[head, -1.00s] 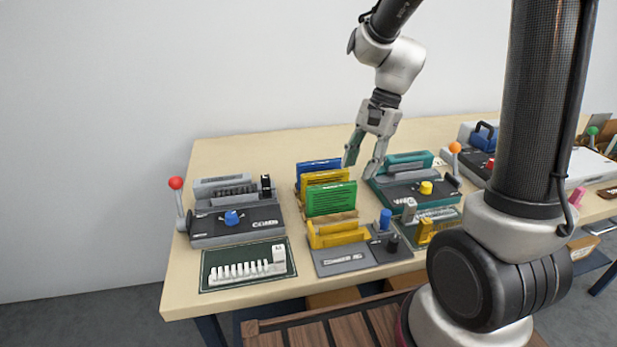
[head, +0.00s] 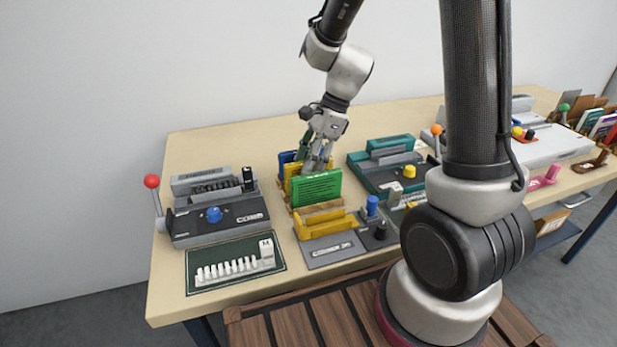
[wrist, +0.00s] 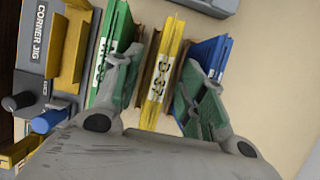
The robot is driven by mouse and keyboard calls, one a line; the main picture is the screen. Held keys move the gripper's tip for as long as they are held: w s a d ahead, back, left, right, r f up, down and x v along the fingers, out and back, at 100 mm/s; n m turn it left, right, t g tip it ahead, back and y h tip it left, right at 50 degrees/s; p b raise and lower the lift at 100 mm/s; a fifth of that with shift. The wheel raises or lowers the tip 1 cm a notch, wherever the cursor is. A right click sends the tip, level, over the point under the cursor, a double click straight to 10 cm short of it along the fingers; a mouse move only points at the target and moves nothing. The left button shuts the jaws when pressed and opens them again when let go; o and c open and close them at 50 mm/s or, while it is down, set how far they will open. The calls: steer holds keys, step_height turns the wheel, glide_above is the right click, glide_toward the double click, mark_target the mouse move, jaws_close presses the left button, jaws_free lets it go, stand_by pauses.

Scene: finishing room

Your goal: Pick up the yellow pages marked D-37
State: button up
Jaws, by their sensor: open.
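The yellow pages (wrist: 163,72) stand on edge between the green and blue pages, with the mark D-37 on their edge in the wrist view. They also show in the head view (head: 293,171), partly hidden by my gripper and the green pages. My gripper (head: 318,170) is over the rack, pointing down. In the wrist view my open gripper (wrist: 160,85) has one finger on each side of the yellow pages, with gaps visible. The green pages (wrist: 113,55) and blue pages (wrist: 210,55) are close beside the fingers. Whether the fingers touch them is unclear.
The yellow corner jig (head: 322,218) stands in front of the rack. A grey comb machine (head: 235,217) with a red-knobbed lever is at left, and a teal machine (head: 378,175) at right. Bare table (head: 230,145) lies behind.

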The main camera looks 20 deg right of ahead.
steer(key=shift+a+f, duration=0.25)
steer(key=shift+f, duration=0.4)
steer(key=shift+f, duration=0.25)
jaws_close()
